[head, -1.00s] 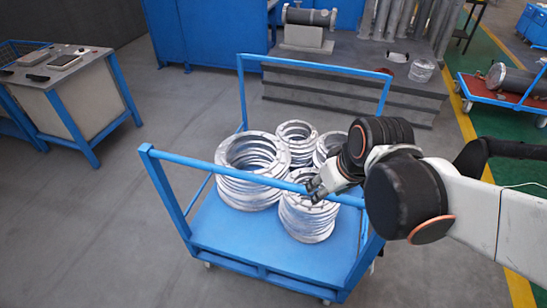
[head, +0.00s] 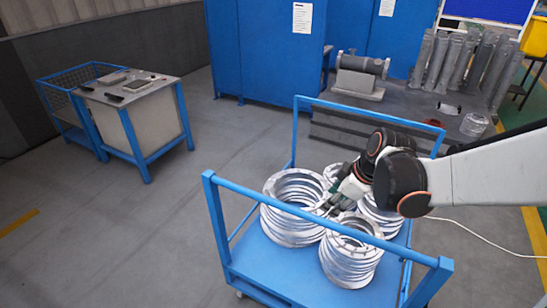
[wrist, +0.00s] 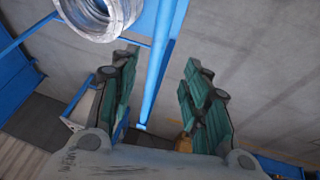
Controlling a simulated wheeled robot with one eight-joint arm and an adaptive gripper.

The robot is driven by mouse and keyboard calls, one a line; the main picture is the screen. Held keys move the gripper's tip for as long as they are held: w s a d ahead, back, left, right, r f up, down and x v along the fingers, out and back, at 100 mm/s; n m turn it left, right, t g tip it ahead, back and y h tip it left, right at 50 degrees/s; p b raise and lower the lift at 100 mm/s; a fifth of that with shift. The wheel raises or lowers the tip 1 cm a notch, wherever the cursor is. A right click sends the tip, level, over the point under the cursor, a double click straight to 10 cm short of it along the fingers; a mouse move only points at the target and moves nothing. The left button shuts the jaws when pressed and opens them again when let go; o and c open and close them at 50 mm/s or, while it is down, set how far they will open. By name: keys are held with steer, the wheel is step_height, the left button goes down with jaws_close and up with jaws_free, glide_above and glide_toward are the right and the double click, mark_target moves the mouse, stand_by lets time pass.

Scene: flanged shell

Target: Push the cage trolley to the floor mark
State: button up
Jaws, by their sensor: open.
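The blue cage trolley (head: 222,222) stands in the lower middle of the head view, with a blue rail frame at each end and several stacks of silver flanged rings (head: 285,215) on its deck. My gripper (head: 328,207) is open and empty, just above the near top rail in the picture; whether it touches the rail or rings is unclear. In the wrist view a blue bar (wrist: 160,70) shows between the two green-padded fingers, nearer the left one. A yellow strip (head: 18,223) lies on the floor at far left; I cannot tell if it is the floor mark.
A grey-topped workbench (head: 135,88) with a blue frame stands at the left. Blue cabinets (head: 265,50) stand behind. A grey plinth (head: 345,130) with metal parts is behind the trolley. The floor between bench and trolley is clear.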

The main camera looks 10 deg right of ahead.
mark_target(313, 216)
steer(key=shift+n, duration=0.3)
steer(key=b+x, duration=0.3)
steer(key=x, duration=1.1)
steer(key=shift+w+a+r+b, duration=0.1)
steer(key=shift+w+a+b, duration=0.1)
steer(key=shift+b, duration=0.1)
jaws_close()
